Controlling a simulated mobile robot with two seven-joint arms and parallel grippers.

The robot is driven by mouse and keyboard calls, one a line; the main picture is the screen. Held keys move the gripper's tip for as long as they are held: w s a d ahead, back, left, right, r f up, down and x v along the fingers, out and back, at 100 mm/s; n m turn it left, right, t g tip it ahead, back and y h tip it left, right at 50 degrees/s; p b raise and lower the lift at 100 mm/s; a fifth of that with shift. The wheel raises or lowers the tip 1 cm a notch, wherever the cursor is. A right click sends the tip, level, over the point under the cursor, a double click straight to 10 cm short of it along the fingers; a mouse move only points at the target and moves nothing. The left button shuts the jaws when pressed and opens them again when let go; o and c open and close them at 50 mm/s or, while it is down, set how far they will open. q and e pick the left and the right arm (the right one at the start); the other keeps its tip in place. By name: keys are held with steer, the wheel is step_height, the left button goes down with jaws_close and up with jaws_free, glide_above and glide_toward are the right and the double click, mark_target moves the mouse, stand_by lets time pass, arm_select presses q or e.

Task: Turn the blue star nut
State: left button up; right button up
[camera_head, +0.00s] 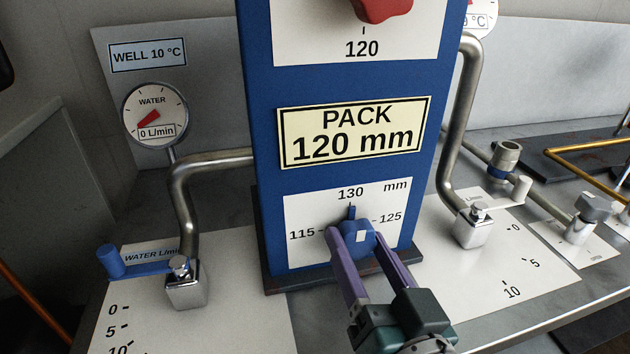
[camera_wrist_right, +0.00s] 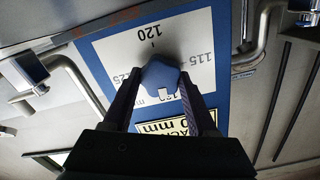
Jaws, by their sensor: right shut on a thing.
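The blue star nut (camera_head: 356,243) sits on the white dial plate (camera_head: 304,212) low on the blue column. My right gripper (camera_head: 359,234) is shut on the nut, one purple finger on each side. In the right wrist view the nut (camera_wrist_right: 160,76) lies between the dark fingers, with a white mark on it. That view is turned over and shows 120 on the opposite side of the dial from 130. My left gripper is not in view.
A PACK 120 mm sign (camera_head: 353,132) and a red knob (camera_head: 382,8) are above on the column. A blue-handled water valve (camera_head: 184,285) stands left, under a gauge (camera_head: 154,115) reading 0 L/min. A white-handled valve (camera_head: 474,227) stands right. Metal pipes flank the column.

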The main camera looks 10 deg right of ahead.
steer(key=shift+n, duration=0.4)
steer(key=o, duration=1.4)
steer(key=shift+c, duration=0.2)
steer(key=s, duration=1)
steer(key=shift+d+p, duration=0.15)
steer(key=shift+p, duration=0.2)
